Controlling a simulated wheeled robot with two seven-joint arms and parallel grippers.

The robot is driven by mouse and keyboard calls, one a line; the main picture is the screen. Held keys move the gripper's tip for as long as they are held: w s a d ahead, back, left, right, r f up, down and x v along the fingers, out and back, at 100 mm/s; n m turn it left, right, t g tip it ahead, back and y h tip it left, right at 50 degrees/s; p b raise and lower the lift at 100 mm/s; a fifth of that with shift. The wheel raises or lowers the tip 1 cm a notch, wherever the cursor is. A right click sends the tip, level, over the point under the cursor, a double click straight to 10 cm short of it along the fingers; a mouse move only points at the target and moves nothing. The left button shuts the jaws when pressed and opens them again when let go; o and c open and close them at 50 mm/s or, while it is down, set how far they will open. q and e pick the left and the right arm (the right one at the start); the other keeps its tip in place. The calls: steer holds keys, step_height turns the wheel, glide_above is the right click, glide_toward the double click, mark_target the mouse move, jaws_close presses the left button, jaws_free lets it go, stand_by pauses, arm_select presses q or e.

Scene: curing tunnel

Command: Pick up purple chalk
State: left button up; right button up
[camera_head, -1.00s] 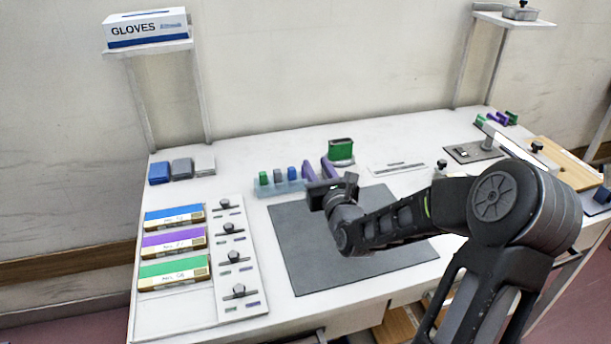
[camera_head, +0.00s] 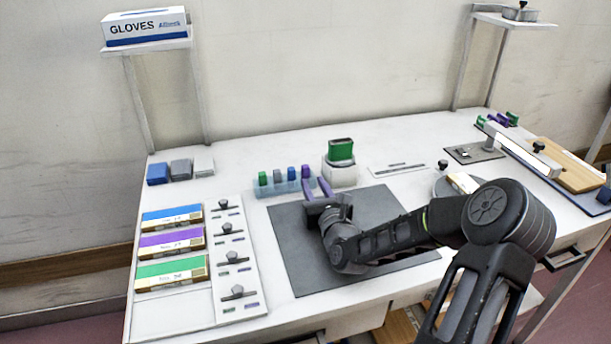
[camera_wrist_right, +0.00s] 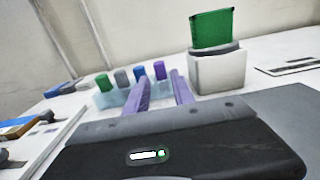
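The purple chalk (camera_head: 305,171) stands upright at the right end of a translucent blue holder (camera_head: 276,188), beside blue, grey and green pieces. In the right wrist view the purple chalk (camera_wrist_right: 159,69) shows beyond the gap between my fingers, and the holder (camera_wrist_right: 112,99) is partly hidden by the left finger. My right gripper (camera_head: 316,186) has purple fingers, spread apart and empty, just in front of the holder's right end; its fingers also show in the right wrist view (camera_wrist_right: 160,92). The chalk is not between the fingertips. My left gripper is not in view.
A white block with a green top (camera_head: 341,172) stands right of the holder, close to my right gripper. A dark mat (camera_head: 290,245) lies under my right arm. Labelled boxes (camera_head: 172,242) and a panel with knobs (camera_head: 240,275) lie to the left.

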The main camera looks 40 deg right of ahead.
mark_target(307, 172)
steer(key=x, duration=0.5)
steer(key=shift+w+d, duration=0.1)
steer(key=shift+w, duration=0.1)
stand_by(0.3)
jaws_close()
stand_by(0.4)
